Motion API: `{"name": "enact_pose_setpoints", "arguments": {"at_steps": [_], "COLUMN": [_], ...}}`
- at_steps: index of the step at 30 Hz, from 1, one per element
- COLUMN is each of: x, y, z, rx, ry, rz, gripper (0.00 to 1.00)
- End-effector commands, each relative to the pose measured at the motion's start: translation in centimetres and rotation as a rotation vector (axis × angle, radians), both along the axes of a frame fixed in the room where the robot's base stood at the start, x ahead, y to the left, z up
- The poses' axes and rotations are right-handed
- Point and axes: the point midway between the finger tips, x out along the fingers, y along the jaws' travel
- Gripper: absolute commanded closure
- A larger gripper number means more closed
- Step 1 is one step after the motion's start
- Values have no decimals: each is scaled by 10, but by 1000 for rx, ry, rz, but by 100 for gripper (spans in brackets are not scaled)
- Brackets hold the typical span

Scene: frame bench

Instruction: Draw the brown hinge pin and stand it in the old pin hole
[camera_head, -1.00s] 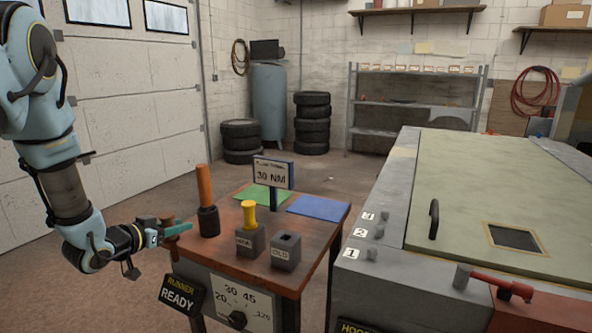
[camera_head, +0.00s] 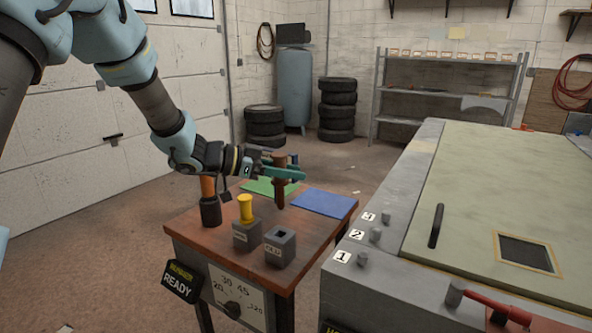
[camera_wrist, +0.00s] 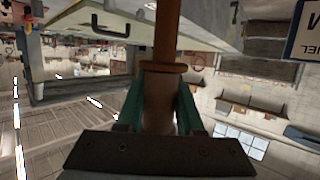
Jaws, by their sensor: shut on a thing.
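My gripper (camera_head: 292,172) is shut on the brown hinge pin (camera_head: 280,190), which hangs roughly upright above the cart top. In the wrist view the pin (camera_wrist: 167,40) runs up from between the green fingers, with a collar just beyond them. The grey block labelled OLD (camera_head: 280,248) stands on the cart with an empty square hole in its top. The pin is above and behind this block, clear of it. Left of it, a second grey labelled block (camera_head: 247,235) holds a yellow pin (camera_head: 245,208).
A tool with an orange handle (camera_head: 209,202) stands at the cart's left, partly behind my arm. Green (camera_head: 270,187) and blue (camera_head: 323,202) mats lie at the back of the wooden cart top (camera_head: 190,232). The grey bench (camera_head: 385,262) with numbered studs stands to the right.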

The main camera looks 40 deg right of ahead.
Motion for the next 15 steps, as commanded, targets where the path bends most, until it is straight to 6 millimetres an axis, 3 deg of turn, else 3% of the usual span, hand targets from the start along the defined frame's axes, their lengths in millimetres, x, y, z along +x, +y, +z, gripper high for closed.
{"name": "enact_pose_setpoints", "arguments": {"at_steps": [15], "x": [2], "y": [3], "z": [2], "rx": [4], "ry": [-2], "rz": [-3], "gripper": [100]}}
